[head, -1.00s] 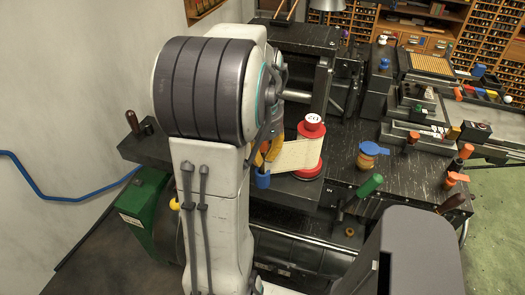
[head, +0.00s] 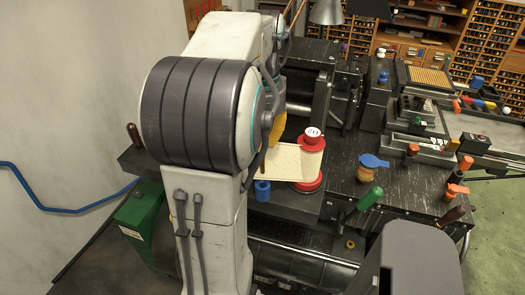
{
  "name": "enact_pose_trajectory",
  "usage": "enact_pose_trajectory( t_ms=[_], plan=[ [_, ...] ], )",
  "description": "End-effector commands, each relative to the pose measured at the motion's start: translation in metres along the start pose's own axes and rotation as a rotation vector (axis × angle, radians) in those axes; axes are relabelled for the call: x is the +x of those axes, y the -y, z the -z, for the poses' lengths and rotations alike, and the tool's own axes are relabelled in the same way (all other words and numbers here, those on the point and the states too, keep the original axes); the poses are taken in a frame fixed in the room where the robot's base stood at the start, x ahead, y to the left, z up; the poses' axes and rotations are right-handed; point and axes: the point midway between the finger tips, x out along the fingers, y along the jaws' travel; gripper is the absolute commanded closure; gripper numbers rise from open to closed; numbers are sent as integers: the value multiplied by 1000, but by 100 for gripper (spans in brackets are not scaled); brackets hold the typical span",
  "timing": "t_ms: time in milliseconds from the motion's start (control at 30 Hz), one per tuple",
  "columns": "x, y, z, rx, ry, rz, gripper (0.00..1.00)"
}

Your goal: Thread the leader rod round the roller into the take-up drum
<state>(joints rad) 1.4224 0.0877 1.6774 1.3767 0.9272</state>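A spool with a red top and red base (head: 309,143) stands on the dark bench. Its top has a white disc that seems to read 20. A cream strip (head: 288,163) runs from the spool leftward behind my arm, where its far end is hidden. A short blue cylinder (head: 262,191) stands by the strip's lower left edge. I cannot make out the leader rod, or tell which part is the take-up drum. A pale horizontal bar (head: 299,108) shows in the dark frame behind. My arm covers the middle left, and my gripper is hidden behind it.
An orange pot with a blue lid (head: 370,167), a green handle (head: 369,194) and an orange-topped piece (head: 455,192) stand on the bench at right. A lamp (head: 327,12) hangs at the back. A blue pipe (head: 60,208) runs along the left wall.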

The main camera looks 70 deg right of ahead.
Motion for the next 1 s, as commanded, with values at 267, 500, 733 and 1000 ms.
enact_pose_trajectory(
  t_ms=[267,500,733,1000],
  plan=[
    [-26,0,0,0,-1,1,100],
    [-43,0,0,0,0,1,100],
    [-59,0,0,0,0,0,100],
    [-78,0,0,0,0,0,100]
  ],
)
